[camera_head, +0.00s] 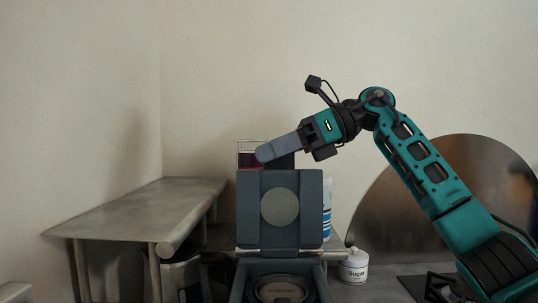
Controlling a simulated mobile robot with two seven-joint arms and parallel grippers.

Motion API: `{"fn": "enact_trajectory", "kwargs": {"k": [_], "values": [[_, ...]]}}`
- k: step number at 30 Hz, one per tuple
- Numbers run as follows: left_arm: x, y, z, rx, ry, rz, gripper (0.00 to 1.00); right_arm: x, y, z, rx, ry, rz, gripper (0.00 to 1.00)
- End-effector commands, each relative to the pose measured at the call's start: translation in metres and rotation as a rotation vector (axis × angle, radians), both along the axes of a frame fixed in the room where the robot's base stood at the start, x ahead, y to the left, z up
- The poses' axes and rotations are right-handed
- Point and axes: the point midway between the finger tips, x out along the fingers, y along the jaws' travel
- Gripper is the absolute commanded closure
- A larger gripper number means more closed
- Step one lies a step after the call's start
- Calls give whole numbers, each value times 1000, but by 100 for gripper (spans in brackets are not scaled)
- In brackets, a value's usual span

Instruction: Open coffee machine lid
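The coffee machine (319,279) is a dark blue-grey unit at the bottom centre, partly cut off by the lower edge. A round dark part shows in its top. Its lid (255,228), a dark panel with a pale round disc on its face, stands upright behind that round part. My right gripper (266,153) reaches in from the right, with its grey fingers at the lid's top edge. I cannot tell whether they touch it. The fingers overlap from this angle, so their opening is unclear. My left gripper is out of view.
A raised metal shelf (140,205) stands at the left. A blue-and-white container (327,209) is partly hidden behind the lid. A white sugar jar (355,267) sits on the right, near a stove grate (428,286). A large round metal disc (465,170) leans on the wall.

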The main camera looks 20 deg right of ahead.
Motion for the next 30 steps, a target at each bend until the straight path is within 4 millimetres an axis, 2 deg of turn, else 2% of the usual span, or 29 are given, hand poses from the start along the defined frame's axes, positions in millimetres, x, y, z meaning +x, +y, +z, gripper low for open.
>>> {"fn": "enact_trajectory", "kwargs": {"k": [4, 12, 23, 30], "values": [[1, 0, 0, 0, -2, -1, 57, 1, 7, -3, -1, -1, 0, 65], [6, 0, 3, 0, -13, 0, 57, 1, 7, -3, -1, -1, 0, 66], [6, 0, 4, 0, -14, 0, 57, 1, 7, -3, 0, -1, -1, 100], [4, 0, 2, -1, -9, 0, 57, 1, 7, -3, 0, -1, -1, 100]]}}
